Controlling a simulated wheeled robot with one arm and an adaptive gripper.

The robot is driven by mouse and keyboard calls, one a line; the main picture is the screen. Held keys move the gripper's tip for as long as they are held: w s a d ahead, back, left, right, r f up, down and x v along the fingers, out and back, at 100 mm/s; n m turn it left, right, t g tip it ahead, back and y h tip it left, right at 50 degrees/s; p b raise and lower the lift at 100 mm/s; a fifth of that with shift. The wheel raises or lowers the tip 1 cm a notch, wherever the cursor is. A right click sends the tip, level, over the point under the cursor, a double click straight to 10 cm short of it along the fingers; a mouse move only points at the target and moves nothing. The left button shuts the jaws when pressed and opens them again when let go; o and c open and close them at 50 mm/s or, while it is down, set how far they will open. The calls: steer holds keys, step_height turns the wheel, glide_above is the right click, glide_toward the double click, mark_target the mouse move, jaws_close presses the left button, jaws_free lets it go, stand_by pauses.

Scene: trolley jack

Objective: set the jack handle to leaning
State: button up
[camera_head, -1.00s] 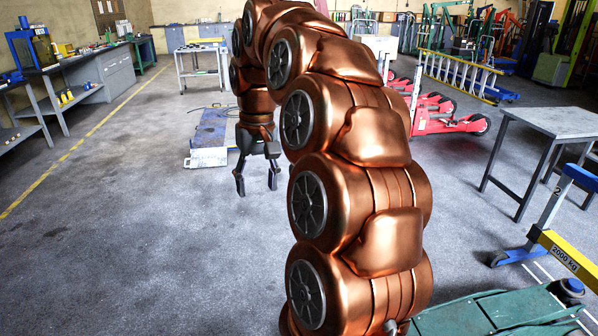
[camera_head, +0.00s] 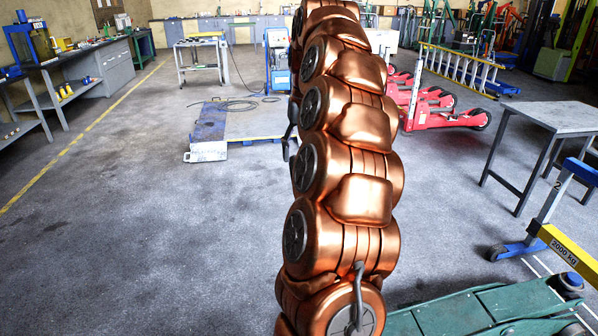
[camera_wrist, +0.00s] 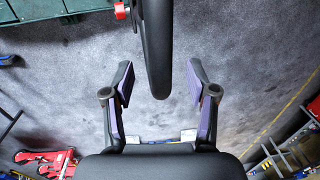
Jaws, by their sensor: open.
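The green trolley jack (camera_head: 475,312) is at the bottom right of the head view, cut off by the frame edge. In the wrist view a green body (camera_wrist: 60,12) shows at the top left. A thick dark bar (camera_wrist: 155,45), which looks like the jack handle, comes down from the top edge and ends in a rounded tip. My gripper (camera_wrist: 160,80) is open, with the bar's end between its two fingers in the picture and gaps on both sides. I cannot tell how far apart they are in depth. My arm hides the gripper in the head view.
A blue-and-yellow lifting frame (camera_head: 562,246) stands beside the jack. A grey table (camera_head: 555,117) is at the right and red pallet trucks (camera_head: 440,110) are behind. A low blue platform (camera_head: 209,125) lies ahead. The floor at the left is clear.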

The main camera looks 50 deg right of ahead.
steer(key=shift+w+a+f+p, duration=0.15)
steer(key=shift+f+p, duration=0.35)
steer(key=shift+f, duration=1.65)
jaws_close()
steer(key=shift+a, duration=0.1)
